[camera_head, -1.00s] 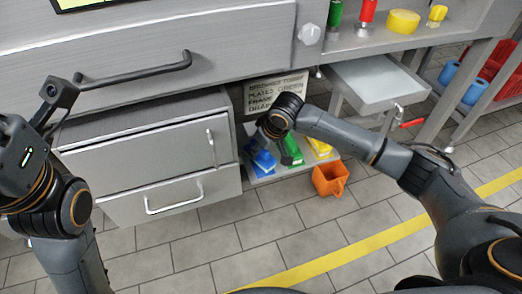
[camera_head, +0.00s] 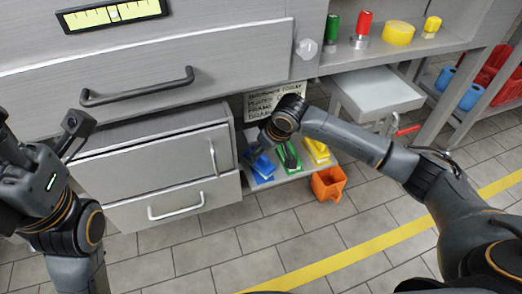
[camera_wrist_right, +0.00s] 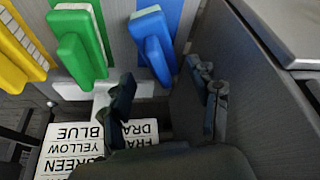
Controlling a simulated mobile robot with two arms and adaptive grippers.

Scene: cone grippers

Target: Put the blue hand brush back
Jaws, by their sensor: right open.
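The blue hand brush (camera_head: 262,167) lies on a low shelf beside the drawer cabinet, left of a green brush (camera_head: 289,157) and a yellow brush (camera_head: 316,150). In the right wrist view the blue brush (camera_wrist_right: 155,45) is just beyond the fingers. My right gripper (camera_head: 262,145) is over the shelf near the blue brush; the wrist view shows its two fingers (camera_wrist_right: 168,100) apart, with nothing held between them. My left arm's wrist is at the left edge of the head view; its fingers cannot be made out.
A printed sign (camera_head: 275,99) with colour words is behind the shelf. An orange jug (camera_head: 328,183) stands on the floor at the right. The cabinet (camera_head: 160,165) walls the shelf's left side. A grey tray (camera_head: 375,93) is above right. The floor in front is clear.

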